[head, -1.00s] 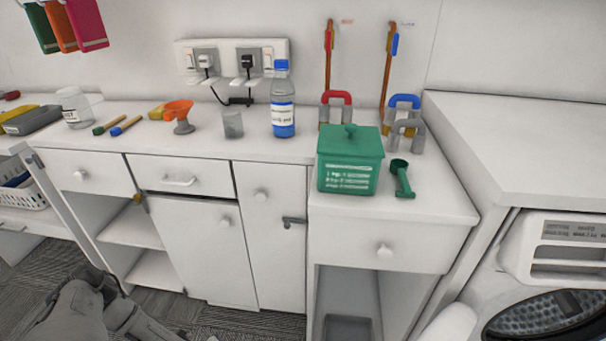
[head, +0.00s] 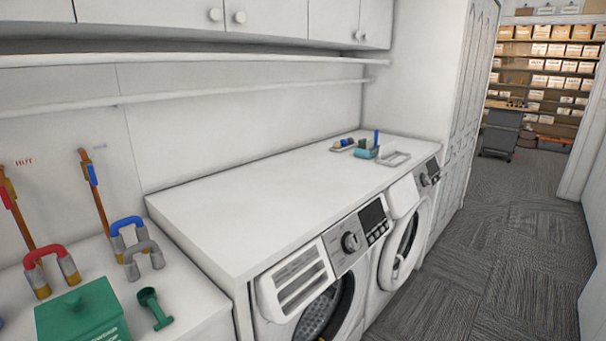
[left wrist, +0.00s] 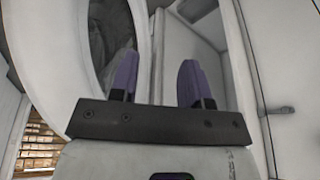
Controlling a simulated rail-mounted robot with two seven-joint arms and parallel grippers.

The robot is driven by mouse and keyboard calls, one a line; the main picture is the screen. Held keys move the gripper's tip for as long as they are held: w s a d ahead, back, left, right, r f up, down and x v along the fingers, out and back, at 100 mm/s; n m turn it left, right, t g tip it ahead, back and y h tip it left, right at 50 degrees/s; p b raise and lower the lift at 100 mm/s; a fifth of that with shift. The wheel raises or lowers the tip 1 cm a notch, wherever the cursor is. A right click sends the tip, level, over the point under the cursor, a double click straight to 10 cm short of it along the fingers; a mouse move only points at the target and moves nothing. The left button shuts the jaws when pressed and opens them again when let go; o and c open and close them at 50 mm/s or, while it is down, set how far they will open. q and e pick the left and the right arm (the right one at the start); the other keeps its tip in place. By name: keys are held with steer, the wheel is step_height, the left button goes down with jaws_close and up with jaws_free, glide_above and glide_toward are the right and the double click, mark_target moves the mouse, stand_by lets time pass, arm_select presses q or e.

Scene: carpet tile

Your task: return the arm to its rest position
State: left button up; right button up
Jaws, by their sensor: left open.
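My left gripper (left wrist: 157,82) shows in the left wrist view with its two purple fingers spread apart and nothing between them. Behind it are a round washer door at the left and white cabinet fronts. Neither gripper shows in the head view, and my right gripper is in no view.
Two front-loading machines (head: 348,243) stand under a long white counter (head: 270,195). A green lidded box (head: 82,318), a green scoop (head: 153,308) and padlock-like shackles (head: 50,268) sit at the lower left. Open carpet floor (head: 510,240) runs along the right toward shelves (head: 545,70).

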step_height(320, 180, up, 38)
steer(key=p, duration=3.7)
